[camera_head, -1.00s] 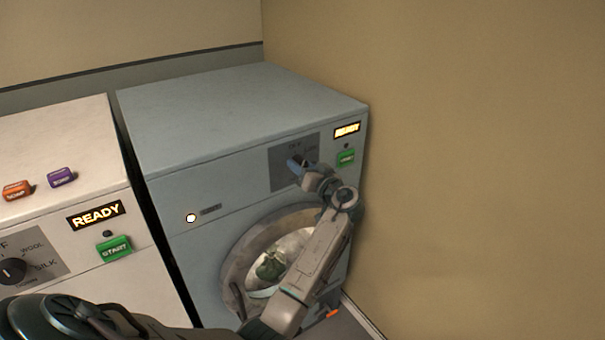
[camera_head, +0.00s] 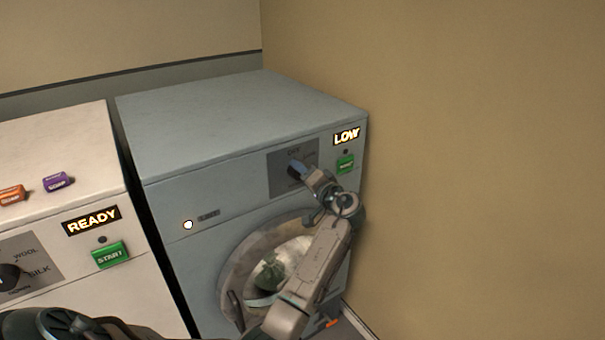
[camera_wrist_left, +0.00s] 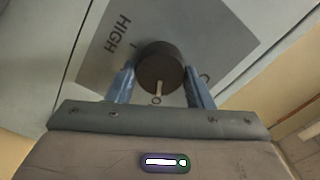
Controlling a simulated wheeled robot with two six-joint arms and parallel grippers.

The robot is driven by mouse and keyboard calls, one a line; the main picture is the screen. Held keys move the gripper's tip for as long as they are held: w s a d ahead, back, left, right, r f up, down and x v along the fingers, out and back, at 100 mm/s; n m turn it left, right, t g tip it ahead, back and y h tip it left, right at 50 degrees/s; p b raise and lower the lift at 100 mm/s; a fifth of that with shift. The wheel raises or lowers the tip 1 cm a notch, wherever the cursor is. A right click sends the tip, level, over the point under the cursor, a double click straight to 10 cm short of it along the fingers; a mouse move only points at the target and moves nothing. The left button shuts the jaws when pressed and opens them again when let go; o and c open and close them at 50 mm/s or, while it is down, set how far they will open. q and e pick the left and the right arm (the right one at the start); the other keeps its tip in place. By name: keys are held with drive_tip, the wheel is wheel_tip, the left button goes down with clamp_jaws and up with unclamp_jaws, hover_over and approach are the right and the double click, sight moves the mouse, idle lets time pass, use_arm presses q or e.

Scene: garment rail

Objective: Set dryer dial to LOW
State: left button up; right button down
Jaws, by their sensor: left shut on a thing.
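The dryer (camera_head: 215,168) is the blue-grey machine against the right wall. Its dial (camera_wrist_left: 160,66) is a dark round knob with a pale pointer mark on a grey panel (camera_head: 279,177). The dryer's display (camera_head: 346,136) reads LOW. My left gripper (camera_wrist_left: 162,80) is shut on the dial, one blue finger on each side of it. In the head view, my left gripper (camera_head: 299,169) reaches the panel and covers most of the knob. In the wrist view the word HIGH shows on the panel; the label by the pointer is mostly hidden. My right gripper is not in view.
A green start button (camera_head: 345,164) sits right of the panel. The dryer's round door (camera_head: 236,272) shows a green cloth behind it. A white washer (camera_head: 80,150) with a READY display (camera_head: 92,220) stands left, with orange and purple soap boxes on top. The beige wall is close on the right.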

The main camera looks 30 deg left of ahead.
use_arm(q)
drive_tip(key=shift+r, duration=0.1)
idle(0.3)
drive_tip(key=o, duration=1)
drive_tip(key=shift+c, duration=0.2)
drive_tip(key=b+v, duration=0.4)
drive_tip(key=v, duration=0.6)
drive_tip(key=shift+d, duration=0.4)
